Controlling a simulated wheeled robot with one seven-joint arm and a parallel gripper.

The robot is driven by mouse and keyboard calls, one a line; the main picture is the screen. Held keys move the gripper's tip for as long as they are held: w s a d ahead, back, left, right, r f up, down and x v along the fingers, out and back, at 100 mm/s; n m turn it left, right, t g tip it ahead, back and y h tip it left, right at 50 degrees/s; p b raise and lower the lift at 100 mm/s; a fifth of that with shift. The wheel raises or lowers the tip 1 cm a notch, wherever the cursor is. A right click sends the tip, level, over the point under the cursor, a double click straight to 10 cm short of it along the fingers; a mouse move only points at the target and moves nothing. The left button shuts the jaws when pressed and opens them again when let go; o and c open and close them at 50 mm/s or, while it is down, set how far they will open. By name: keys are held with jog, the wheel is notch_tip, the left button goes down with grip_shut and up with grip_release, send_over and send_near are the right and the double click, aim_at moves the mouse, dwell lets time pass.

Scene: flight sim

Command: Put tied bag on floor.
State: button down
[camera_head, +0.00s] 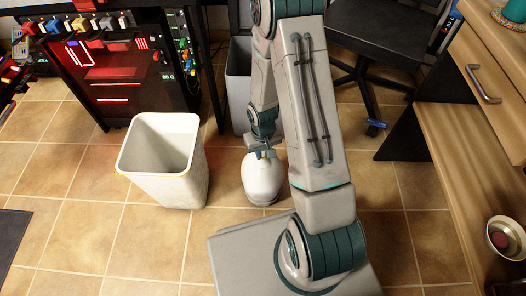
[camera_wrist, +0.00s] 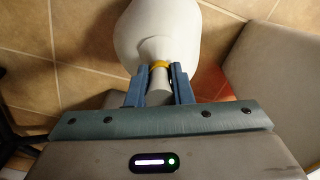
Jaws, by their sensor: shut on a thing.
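A white tied bag (camera_head: 263,180) with a round body is at the middle of the head view, close above or on the tiled floor (camera_head: 230,240); I cannot tell whether it touches. In the wrist view the bag (camera_wrist: 155,32) has a narrow neck with a yellow tie (camera_wrist: 159,65). My gripper (camera_wrist: 160,75) is shut on the neck, its blue fingers on both sides at the tie. In the head view my gripper (camera_head: 262,152) is above the bag, partly hidden by my arm.
An empty white bin (camera_head: 165,160) stands on the floor left of the bag. A grey bin (camera_head: 238,85) stands behind my arm. A red-lit equipment box (camera_head: 115,75) is at the back left, a dark chair (camera_head: 380,40) at the back right, and a wooden desk (camera_head: 470,150) at the right.

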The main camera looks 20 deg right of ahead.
jog(key=c, duration=1.3)
grip_release()
notch_tip(320, 180, up, 13)
jog(key=p, duration=0.6)
jog(key=shift+f, duration=0.15)
jog(key=shift+m+t, duration=0.4)
jog(key=shift+t, duration=0.2)
jog(key=s+r, duration=0.4)
jog(key=r, duration=0.3)
jog(key=s+r, duration=0.5)
jog(key=r, duration=0.3)
jog(key=s+r, duration=0.4)
jog(key=r, duration=0.3)
jog(key=shift+s+a+r, duration=0.2)
jog(key=shift+s+r, duration=0.15)
jog(key=shift+s, duration=0.05)
